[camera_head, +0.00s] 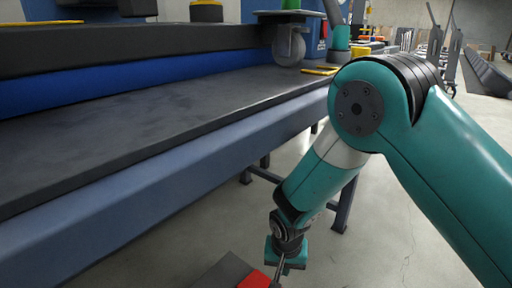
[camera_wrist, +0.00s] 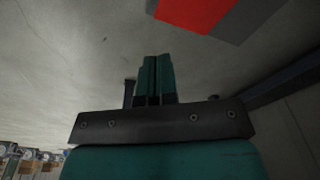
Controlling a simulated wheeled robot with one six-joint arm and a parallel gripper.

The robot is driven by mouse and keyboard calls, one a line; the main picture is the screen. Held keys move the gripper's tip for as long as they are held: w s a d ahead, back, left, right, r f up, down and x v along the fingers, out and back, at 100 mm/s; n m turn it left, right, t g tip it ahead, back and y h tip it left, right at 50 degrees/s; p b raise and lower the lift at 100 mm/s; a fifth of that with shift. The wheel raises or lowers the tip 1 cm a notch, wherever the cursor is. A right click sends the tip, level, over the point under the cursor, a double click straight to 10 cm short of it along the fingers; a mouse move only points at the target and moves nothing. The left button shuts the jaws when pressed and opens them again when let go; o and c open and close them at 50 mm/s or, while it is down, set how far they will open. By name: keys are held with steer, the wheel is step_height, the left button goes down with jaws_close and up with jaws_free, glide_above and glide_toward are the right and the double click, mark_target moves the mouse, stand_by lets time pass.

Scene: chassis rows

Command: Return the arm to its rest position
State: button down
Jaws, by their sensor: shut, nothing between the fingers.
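My teal arm shows on the right in the head view, bent at the elbow with its forearm pointing down. My gripper (camera_head: 279,270) hangs low at the bottom middle, beside the workbench and over the floor. In the wrist view my gripper (camera_wrist: 154,80) shows its teal fingers side by side, closed together with nothing between them. The fingertips point toward bare floor, apart from any object.
A long workbench (camera_head: 150,120) with a dark top and blue frame fills the left. A red patch (camera_head: 254,280) on a dark surface lies near my gripper, also in the wrist view (camera_wrist: 196,12). Floor (camera_head: 390,235) at right is open.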

steer(key=d+r, duration=1.2)
steer(key=r, duration=0.1)
steer(key=s+d+r+n+t, duration=0.1)
steer(key=s+d+r, duration=0.85)
steer(key=d, duration=0.25)
steer(key=s+a+r+n+g+y+p, duration=0.2)
steer(key=s+a+r+n+y+p, duration=0.2)
steer(key=s+a+r+n+p, duration=0.65)
steer(key=a+r+m+p, duration=0.1)
steer(key=a+r+p, duration=0.1)
steer(key=r+p, duration=1.4)
steer(key=a+r+m+p, duration=0.2)
steer(key=r+p, duration=1.5)
steer(key=r, duration=0.7)
steer(key=shift+s+a, duration=0.15)
steer(key=shift+s, duration=0.3)
steer(key=shift+r, duration=0.1)
